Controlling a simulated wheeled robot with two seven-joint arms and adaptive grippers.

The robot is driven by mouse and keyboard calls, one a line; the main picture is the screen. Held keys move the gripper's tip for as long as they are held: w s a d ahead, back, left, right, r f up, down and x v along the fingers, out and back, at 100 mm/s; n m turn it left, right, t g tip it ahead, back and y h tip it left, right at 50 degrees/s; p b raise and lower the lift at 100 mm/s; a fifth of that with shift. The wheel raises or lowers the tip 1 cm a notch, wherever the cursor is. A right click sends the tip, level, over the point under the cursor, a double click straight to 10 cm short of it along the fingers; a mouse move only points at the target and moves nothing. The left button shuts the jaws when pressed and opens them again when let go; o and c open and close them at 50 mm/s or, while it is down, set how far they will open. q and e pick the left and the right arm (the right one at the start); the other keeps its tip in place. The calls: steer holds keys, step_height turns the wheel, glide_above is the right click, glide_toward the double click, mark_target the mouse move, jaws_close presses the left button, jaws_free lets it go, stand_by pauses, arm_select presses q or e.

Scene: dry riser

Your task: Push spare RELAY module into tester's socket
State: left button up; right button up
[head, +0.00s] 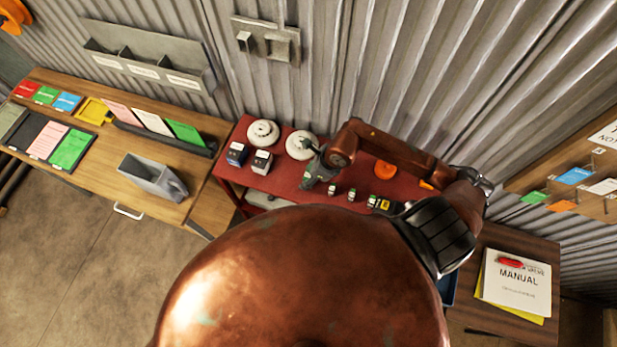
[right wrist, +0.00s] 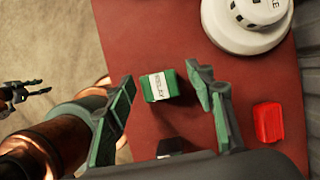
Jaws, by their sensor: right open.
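A green block with a white label that seems to read RELAY (right wrist: 161,86) lies on the red bench top in the right wrist view. My right gripper (right wrist: 160,100) is open, its fingers apart on either side of the block, with red surface showing between block and fingers. In the head view my right gripper (head: 318,172) is over the red bench; I cannot pick out the block there. A small dark gripper, seemingly my left (right wrist: 24,93), shows at the left edge of the wrist view, too small to judge. I cannot identify the tester or its socket.
The red bench (head: 290,188) holds white round detectors (head: 263,133), a blue-and-white box (head: 237,153), a white-and-dark box (head: 262,161) and several small modules (head: 351,195). A red block (right wrist: 268,122) lies right of the gripper. A manual (head: 517,280) lies on the right table.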

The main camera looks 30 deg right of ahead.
steer(key=shift+c, duration=0.6)
steer(key=c, duration=1.1)
steer(key=shift+r, duration=0.15)
